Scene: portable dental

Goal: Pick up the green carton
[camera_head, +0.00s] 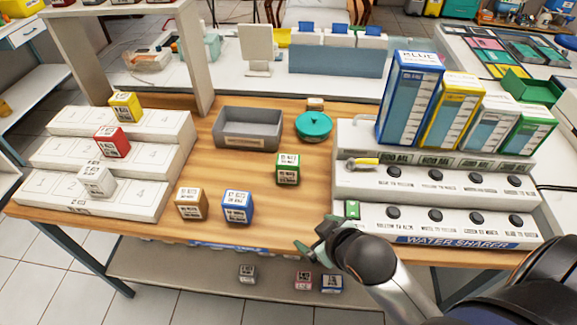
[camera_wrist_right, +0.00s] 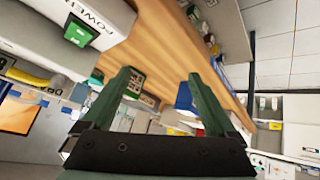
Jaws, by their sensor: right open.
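The green carton (camera_head: 288,169) is a small box with a white printed label, standing on the wooden table right of the middle. In the right wrist view the green carton (camera_wrist_right: 135,84) shows partly behind one finger. My right gripper (camera_head: 313,238) is at the table's front edge, nearer to me than the carton and apart from it. Its fingers are spread with nothing between them, and they show in the right wrist view (camera_wrist_right: 161,77). My left gripper is not in view.
A blue carton (camera_head: 238,206) and a brown carton (camera_head: 191,204) stand left of the green one. Behind are a grey tray (camera_head: 246,129) and a teal round container (camera_head: 313,126). A white stepped rack (camera_head: 120,169) stands left, and the water sharer panel (camera_head: 435,188) right.

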